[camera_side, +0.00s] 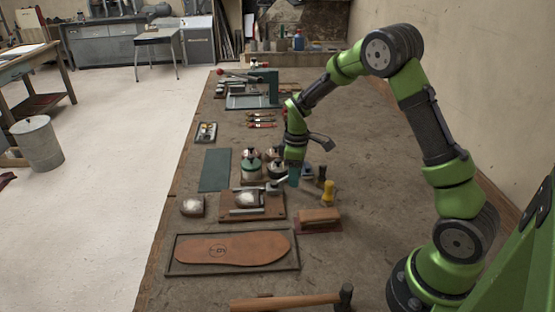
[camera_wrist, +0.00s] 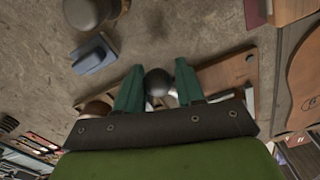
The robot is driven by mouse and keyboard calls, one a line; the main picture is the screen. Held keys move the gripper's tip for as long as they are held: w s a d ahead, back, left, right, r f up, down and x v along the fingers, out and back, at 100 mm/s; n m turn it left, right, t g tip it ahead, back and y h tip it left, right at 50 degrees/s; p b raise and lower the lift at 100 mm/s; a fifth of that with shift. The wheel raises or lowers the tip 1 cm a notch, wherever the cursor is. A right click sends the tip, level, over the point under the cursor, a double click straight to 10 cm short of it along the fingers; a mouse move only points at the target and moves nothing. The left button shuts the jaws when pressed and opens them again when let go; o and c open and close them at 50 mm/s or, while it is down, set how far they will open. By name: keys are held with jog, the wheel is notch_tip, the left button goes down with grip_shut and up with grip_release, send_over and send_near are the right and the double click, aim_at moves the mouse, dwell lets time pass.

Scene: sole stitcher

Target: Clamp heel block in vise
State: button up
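The vise (camera_side: 247,199) is a grey metal device on a wooden board in the middle of the bench; the board (camera_wrist: 232,68) shows behind my fingers in the wrist view. A brown block (camera_side: 320,214), which looks like the heel block, lies on a dark red piece right of the vise. Its likely corner (camera_wrist: 287,10) shows at the top right of the wrist view. My gripper (camera_side: 293,175) points down beside the vise's far right corner. Its teal fingers (camera_wrist: 158,76) are apart, with a dark round knob (camera_wrist: 157,84) between them. I cannot tell whether they touch it.
Lidded jars (camera_side: 250,160) stand just left of my gripper. A blue item (camera_wrist: 94,56) and a yellow-handled tool (camera_side: 328,193) are close by. A leather sole (camera_side: 232,249) lies in a tray in front. A hammer (camera_side: 290,302) lies at the near edge.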

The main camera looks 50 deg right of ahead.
jog(key=shift+s+a, duration=0.1)
jog(key=shift+a, duration=0.05)
jog(key=shift+s+a, duration=0.7)
jog(key=shift+s, duration=0.1)
jog(key=shift+s+a, duration=0.5)
jog(key=shift+a, duration=0.35)
jog(key=o, duration=0.4)
jog(key=shift+c, duration=0.2)
